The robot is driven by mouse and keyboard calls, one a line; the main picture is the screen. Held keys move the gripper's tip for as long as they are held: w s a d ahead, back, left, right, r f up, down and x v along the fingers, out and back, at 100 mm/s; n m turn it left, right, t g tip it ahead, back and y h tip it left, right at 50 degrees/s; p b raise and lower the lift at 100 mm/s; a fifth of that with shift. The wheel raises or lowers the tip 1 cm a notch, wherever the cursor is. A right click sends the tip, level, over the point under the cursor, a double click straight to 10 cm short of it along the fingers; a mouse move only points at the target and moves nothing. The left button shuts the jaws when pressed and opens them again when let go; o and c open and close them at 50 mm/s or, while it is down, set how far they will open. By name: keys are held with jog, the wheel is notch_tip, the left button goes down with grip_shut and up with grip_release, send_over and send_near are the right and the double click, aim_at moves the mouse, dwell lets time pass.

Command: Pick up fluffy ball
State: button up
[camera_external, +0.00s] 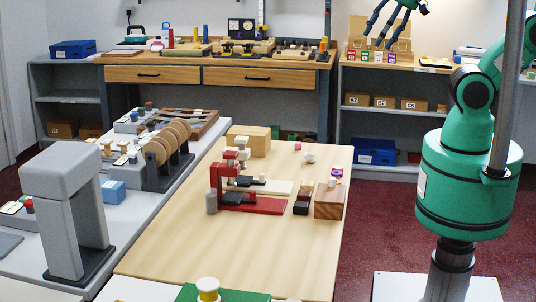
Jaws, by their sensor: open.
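A small whitish rounded object (310,157) sits on the far right part of the wooden table; it looks like the fluffy ball, but it is too small to be sure. A smaller pink item (298,146) is just behind and left of it. My gripper (379,36) shows at the top edge, with dark fingers spread open and pointing down-left. It appears empty. In the picture it is well above and to the right of the whitish object, apart from it. The upper part of my arm is cut off by the frame.
A red clamp-like device (250,204) stands mid-table, with a wooden block (329,201) and small dark blocks (301,206) to its right. A tan box (248,140) lies at the far edge. The table's near half (210,250) is mostly clear. Shelves line the back.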

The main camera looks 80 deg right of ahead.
jog(key=m+g+p, duration=0.2)
jog(key=g+p, duration=0.1)
jog(key=g, duration=0.3)
send_over(310, 151)
notch_tip(310, 151, down, 33)
jog(key=shift+f, duration=0.15)
jog(key=shift+d, duration=0.1)
jog(key=shift+f+b, duration=0.7)
jog(key=shift+f, duration=3.6)
